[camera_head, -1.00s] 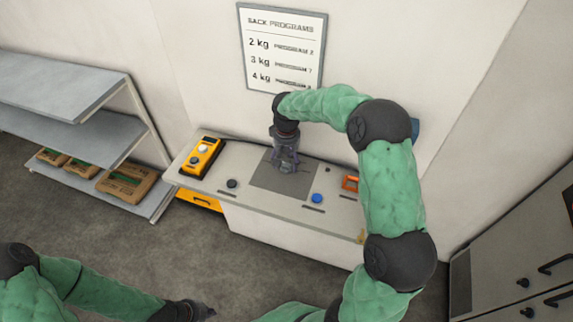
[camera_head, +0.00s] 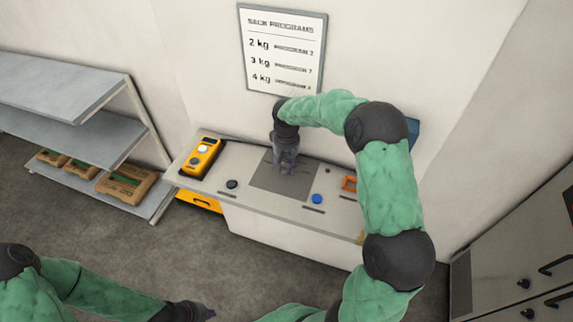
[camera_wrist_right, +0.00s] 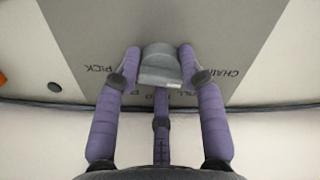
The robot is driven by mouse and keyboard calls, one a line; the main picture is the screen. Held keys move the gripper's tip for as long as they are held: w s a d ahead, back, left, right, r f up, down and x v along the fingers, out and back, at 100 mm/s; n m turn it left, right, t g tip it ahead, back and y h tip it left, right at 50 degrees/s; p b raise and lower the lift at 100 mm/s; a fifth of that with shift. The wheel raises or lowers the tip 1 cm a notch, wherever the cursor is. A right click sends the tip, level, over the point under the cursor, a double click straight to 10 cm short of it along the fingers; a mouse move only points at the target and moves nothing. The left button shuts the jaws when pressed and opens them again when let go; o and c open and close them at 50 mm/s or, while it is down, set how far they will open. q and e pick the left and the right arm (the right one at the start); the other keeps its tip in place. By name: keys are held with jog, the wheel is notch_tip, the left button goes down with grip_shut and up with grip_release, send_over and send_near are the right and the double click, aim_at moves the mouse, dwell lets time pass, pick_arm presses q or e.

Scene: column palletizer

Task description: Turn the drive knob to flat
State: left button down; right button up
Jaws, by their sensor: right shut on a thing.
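The drive knob (camera_wrist_right: 160,66) is a grey block on the dark panel (camera_wrist_right: 95,25) of the console. In the head view my right gripper (camera_head: 284,167) is over the dark panel (camera_head: 265,184) and hides the knob. My left gripper (camera_head: 205,311) is low in the head view, away from the console; its fingers are too small to read.
The console (camera_head: 235,165) also carries a yellow device (camera_head: 201,157), a black button (camera_head: 232,184), a blue button (camera_head: 317,199) and an orange frame (camera_head: 349,184). A wall board (camera_head: 283,50) lists sack programs. Shelves (camera_head: 65,125) with sacks (camera_head: 127,183) stand at left.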

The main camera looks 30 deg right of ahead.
jog(key=shift+m, duration=0.4)
dwell(0.3)
jog(key=m+b, duration=0.1)
jog(key=m, duration=0.3)
jog(key=shift+m, duration=0.3)
jog(key=m+b, duration=0.1)
jog(key=m, duration=0.5)
jog(key=shift+b, duration=0.3)
jog(key=m+b, duration=0.1)
jog(key=m, duration=0.5)
jog(key=shift+m, duration=0.3)
jog(key=m+b, duration=0.1)
jog(key=m, duration=0.4)
jog(key=shift+m, duration=0.3)
jog(key=o, duration=1.2)
jog(key=shift+c, duration=0.2)
